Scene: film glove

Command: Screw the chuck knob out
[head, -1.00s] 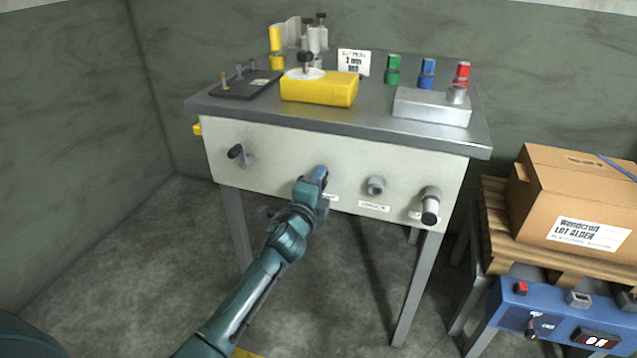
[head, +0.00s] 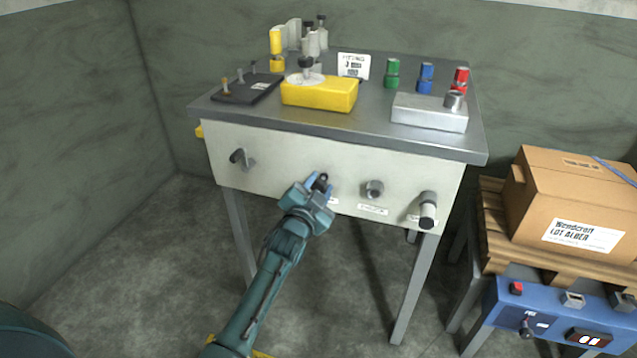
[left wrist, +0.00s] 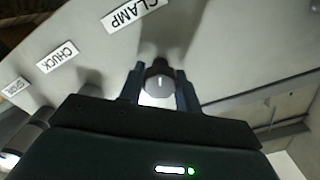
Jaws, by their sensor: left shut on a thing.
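My left gripper (head: 320,182) reaches the front panel of the grey bench from below. It is shut on a round dark knob with a white mark (left wrist: 159,81), seen between its fingers in the left wrist view. The nearest label there reads CLAMP (left wrist: 136,14). The CHUCK label (left wrist: 57,57) lies farther left in that view. In the head view the grey knob above the middle label, the chuck knob (head: 374,189), stands free to the right of my gripper. The gripper hides most of the held knob in the head view. My right gripper is not in view.
A crank (head: 240,158) sits left on the panel and a dark-ended cylinder (head: 427,212) right. The bench top (head: 350,125) holds a yellow block (head: 320,95) and a metal block (head: 428,112). A carton (head: 575,205) on a pallet stands right.

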